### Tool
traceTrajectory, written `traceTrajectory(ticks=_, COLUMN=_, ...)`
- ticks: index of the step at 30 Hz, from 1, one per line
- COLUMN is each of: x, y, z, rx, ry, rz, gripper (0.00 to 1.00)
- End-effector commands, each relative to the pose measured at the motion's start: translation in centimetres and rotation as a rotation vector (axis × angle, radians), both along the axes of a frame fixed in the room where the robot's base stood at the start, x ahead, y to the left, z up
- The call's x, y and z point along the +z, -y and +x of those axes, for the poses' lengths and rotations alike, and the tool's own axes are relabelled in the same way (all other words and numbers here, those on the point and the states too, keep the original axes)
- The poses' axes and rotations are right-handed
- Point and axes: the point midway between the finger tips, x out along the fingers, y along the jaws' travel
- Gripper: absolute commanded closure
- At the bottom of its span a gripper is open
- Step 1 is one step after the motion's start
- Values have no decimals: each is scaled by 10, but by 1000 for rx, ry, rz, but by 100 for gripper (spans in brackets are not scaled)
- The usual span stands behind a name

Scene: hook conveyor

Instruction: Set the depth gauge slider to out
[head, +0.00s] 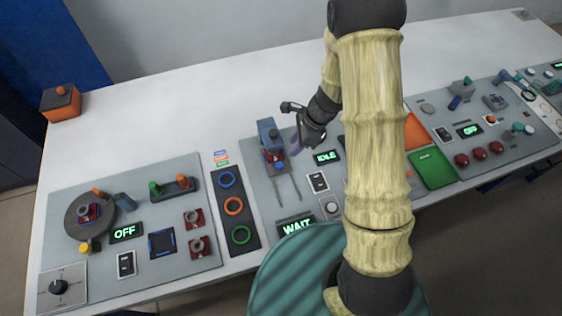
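A blue upright block (267,134) with a dark red and grey part at its foot stands at the back of the middle grey panel (257,175). Two dark parallel slots (286,188) run from it toward the panel's front. No readable label marks the depth gauge slider, so I cannot tell whether this is it. My gripper (293,128) is just right of the blue block, above the panel, its fingers spread apart. A small purple part shows by the lower finger. I cannot tell whether the gripper touches the block. My arm hides the right part of this panel.
The middle panel carries an IDLE display (327,157), a WAIT display (296,227) and a rocker switch (318,182). A left panel (75,210) holds a turntable, pegs and an OFF display. A green tray (432,168) lies right of my arm. The white table behind is largely clear.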

Motion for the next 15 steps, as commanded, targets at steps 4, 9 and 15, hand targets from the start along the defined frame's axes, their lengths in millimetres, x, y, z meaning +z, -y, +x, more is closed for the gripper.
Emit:
traceTrajectory(ticks=4, x=-26, y=-10, z=-1, rx=0, ry=-3, rz=0, gripper=66)
traceTrajectory(ticks=9, x=-53, y=-22, z=-1, rx=-1, ry=-4, rz=1, gripper=66)
traceTrajectory(ticks=15, x=-85, y=-35, z=-1, rx=-1, ry=-4, rz=0, gripper=66)
